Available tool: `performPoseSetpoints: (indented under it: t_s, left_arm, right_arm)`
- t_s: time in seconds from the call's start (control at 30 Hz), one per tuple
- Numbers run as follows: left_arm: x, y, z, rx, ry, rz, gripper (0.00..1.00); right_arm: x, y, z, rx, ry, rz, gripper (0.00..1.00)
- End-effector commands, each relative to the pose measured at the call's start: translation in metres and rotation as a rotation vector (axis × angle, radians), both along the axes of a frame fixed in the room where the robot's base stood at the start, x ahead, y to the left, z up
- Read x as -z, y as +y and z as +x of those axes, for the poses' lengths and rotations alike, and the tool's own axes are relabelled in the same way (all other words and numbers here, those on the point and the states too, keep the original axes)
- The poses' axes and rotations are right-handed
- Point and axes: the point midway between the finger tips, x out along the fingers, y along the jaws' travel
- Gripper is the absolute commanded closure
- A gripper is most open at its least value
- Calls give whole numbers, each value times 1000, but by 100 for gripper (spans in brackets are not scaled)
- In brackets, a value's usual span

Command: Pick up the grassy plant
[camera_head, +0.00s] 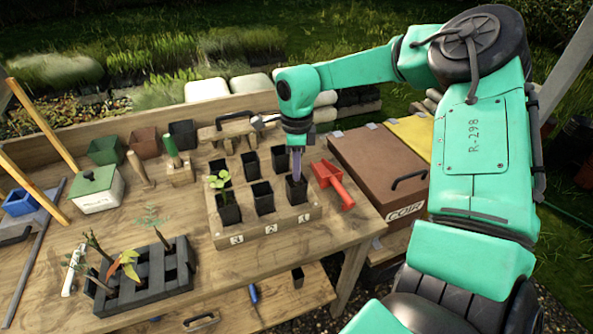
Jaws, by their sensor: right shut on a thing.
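My right gripper (297,172) points down at the front right black pot (297,191), above the number 1 on the wooden pot rack (268,229). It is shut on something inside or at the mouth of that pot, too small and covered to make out. A thin, feathery green plant (151,217), the most grass-like one I see, stands in the dark cell tray (150,287) at the left front. That tray also holds an orange-and-green leafy plant (127,264) and other stems. A broad-leaved seedling (219,181) stands in the pot above number 3. My left gripper is out of view.
A red scoop (334,184) lies right of the rack, close to my right gripper. A brown coir box (378,168) stands beyond the bench's right edge. A green-lidded box (97,189) and empty pots stand at the left and back. Bare bench lies between tray and rack.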

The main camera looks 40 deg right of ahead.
Motion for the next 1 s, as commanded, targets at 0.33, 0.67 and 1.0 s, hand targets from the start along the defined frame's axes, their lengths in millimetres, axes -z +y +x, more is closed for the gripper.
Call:
performPoseSetpoints:
  t_s: [0.33,0.67,1.0]
  left_arm:
    - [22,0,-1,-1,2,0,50]
    - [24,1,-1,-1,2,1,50]
    - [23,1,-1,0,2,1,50]
  right_arm:
    - [-77,0,1,0,-9,-3,100]
    - [-181,0,1,1,-4,-3,100]
    - [-195,0,0,-1,-1,1,100]
